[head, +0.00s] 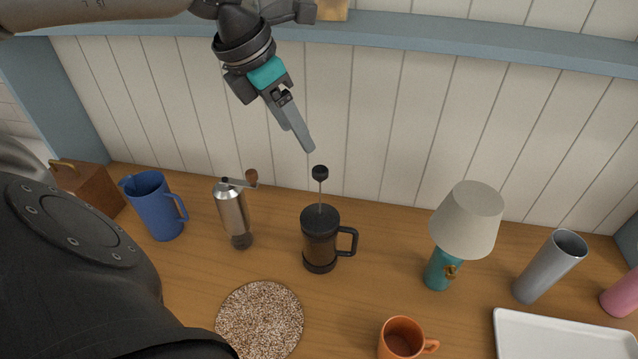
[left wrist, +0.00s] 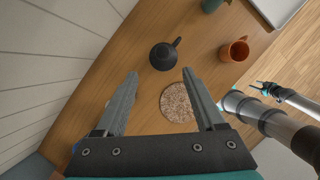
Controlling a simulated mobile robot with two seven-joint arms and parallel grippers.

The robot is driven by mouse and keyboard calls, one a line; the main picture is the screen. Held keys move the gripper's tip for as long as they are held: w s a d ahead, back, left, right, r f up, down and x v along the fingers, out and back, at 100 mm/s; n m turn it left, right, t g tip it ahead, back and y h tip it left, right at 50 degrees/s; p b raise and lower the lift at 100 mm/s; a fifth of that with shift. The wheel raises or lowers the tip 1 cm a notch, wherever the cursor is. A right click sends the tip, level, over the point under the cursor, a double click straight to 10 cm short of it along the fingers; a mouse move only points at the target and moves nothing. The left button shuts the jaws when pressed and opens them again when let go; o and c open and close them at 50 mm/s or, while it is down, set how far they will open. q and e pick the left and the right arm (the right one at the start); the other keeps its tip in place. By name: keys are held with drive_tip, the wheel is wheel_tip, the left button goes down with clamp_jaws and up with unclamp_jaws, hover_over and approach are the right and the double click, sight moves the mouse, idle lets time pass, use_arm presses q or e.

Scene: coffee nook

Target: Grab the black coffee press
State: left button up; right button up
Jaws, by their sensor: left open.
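The black coffee press (head: 320,240) stands upright on the wooden counter, its plunger knob raised on a thin rod and its handle pointing right. It also shows in the left wrist view (left wrist: 163,56), seen from above, just beyond and between my fingertips. My left gripper (head: 309,146) is above and slightly behind the press in the head view, pointing down, apart from the knob. In the left wrist view its two fingers (left wrist: 160,73) are spread with nothing between them. My right gripper (left wrist: 262,88) shows small at the right of the left wrist view; its jaws are too small to judge.
A silver grinder (head: 233,212) and blue pitcher (head: 152,207) stand left of the press. A lamp (head: 467,220) and grey cylinder (head: 549,267) stand right. A speckled mat (head: 260,320) and orange mug (head: 401,340) lie in front. A blue shelf (head: 430,42) runs above.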

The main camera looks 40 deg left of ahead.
use_arm(q)
hover_over(318, 170)
drive_tip(key=s, duration=0.3)
drive_tip(key=f, duration=0.4)
drive_tip(key=shift+w+a+f, duration=0.2)
drive_tip(key=shift+w+f, duration=0.05)
drive_tip(key=p+x, duration=0.1)
drive_tip(key=x, duration=0.2)
drive_tip(key=shift+a, duration=0.1)
drive_tip(key=shift+w+f, duration=0.35)
drive_tip(key=shift+f, duration=0.2)
drive_tip(key=shift+w+f, duration=0.15)
drive_tip(key=shift+f, duration=0.25)
drive_tip(key=p+x, duration=0.1)
drive_tip(key=x, duration=0.2)
drive_tip(key=shift+w+f, duration=0.1)
drive_tip(key=shift+w, duration=0.25)
drive_tip(key=shift+w+d+f, duration=0.1)
drive_tip(key=shift+f, duration=0.25)
drive_tip(key=shift+w+d+f, duration=0.15)
drive_tip(key=shift+f, duration=0.15)
use_arm(e)
drive_tip(key=shift+s+d+r, duration=0.3)
drive_tip(key=shift+d+r, duration=0.1)
drive_tip(key=shift+r, duration=0.25)
drive_tip(key=shift+s+d+r, duration=0.3)
drive_tip(key=shift+d+r, duration=0.05)
drive_tip(key=shift+r, duration=0.3)
use_arm(q)
clamp_jaws()
